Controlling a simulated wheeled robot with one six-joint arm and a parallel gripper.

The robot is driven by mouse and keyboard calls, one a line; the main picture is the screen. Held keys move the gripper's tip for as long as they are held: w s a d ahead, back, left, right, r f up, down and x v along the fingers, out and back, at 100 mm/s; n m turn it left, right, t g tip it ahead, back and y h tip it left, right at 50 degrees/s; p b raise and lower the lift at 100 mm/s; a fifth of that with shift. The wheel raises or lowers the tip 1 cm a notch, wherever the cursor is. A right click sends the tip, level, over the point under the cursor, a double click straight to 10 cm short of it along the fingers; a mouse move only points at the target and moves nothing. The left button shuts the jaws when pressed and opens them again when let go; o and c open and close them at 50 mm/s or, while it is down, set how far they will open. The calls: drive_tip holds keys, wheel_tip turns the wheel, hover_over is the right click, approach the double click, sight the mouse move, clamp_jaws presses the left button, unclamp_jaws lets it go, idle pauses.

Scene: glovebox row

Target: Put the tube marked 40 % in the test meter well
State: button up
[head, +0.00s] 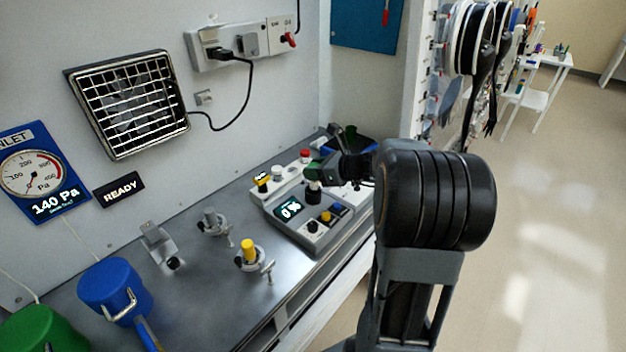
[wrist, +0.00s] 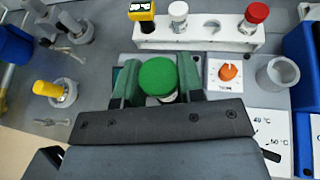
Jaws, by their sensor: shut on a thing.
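My gripper (wrist: 158,92) is shut on a green-capped tube (wrist: 157,76), with a green finger on each side of the cap. I cannot read a mark on this tube. In the head view my gripper (head: 316,173) is above the grey test meter (head: 283,226), whose screen (head: 289,208) reads 0 %. The pale lower part of the tube (head: 314,187) shows beneath the fingers, close over the meter. The well is hidden by the tube and gripper, so I cannot tell whether the tube's end is in it.
A white rack (wrist: 205,42) behind the gripper holds yellow-capped (wrist: 141,10), white-capped (wrist: 178,10) and red-capped (wrist: 257,13) tubes, with an empty slot. An orange knob (wrist: 228,72) and grey cup (wrist: 278,73) stand at right. Clamps, one with a yellow plug (head: 249,250), stand left.

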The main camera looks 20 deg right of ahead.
drive_tip(key=f, duration=0.1)
drive_tip(key=w+f, duration=0.1)
drive_tip(key=f, duration=0.1)
drive_tip(key=shift+f, duration=0.55)
drive_tip(key=shift+f+b, duration=0.15)
drive_tip(key=shift+b, duration=0.15)
drive_tip(key=o, duration=0.9)
